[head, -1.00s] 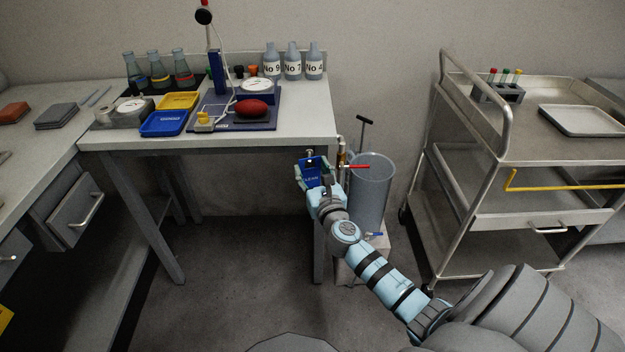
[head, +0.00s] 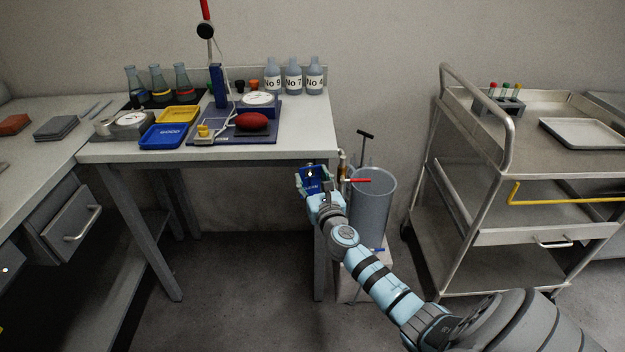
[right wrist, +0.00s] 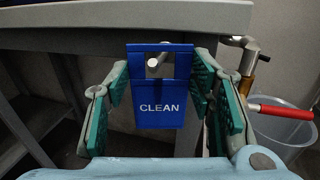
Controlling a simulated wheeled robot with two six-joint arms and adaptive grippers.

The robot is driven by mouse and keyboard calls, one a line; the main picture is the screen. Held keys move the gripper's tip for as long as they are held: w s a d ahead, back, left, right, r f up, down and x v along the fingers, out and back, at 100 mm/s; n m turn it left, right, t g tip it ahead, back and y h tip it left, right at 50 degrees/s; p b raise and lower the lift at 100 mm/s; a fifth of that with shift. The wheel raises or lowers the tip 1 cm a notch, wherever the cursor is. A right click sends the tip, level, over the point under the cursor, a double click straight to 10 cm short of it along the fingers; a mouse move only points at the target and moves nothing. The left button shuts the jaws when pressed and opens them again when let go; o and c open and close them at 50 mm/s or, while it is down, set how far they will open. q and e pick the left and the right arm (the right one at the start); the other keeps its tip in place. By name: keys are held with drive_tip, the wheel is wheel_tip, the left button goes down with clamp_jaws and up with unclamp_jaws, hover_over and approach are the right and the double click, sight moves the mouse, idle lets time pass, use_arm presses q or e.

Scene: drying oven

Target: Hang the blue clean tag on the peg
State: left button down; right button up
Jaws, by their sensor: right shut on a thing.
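The blue tag (right wrist: 158,118) reads CLEAN and has a rectangular opening near its top. It hangs upright between the green-padded fingers of my right gripper (right wrist: 160,92), which is shut on it at its side edges. A grey peg (right wrist: 154,63) with a rounded end shows inside the tag's opening; how far it passes through is hard to tell. In the head view, the tag (head: 313,187) and my right gripper are at the worktable's front right corner. The peg's pale tip (head: 310,174) shows there against the tag. My left gripper is not in view.
The worktable (head: 225,153) stands behind the tag. Right of the gripper are a pipe with a red-handled valve (head: 357,180) and a grey cylindrical bin (head: 372,215). A metal cart (head: 480,185) stands farther right. The floor left of my arm is clear.

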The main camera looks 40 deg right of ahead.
drive_tip(key=o, duration=1)
drive_tip(key=shift+c, duration=0.2)
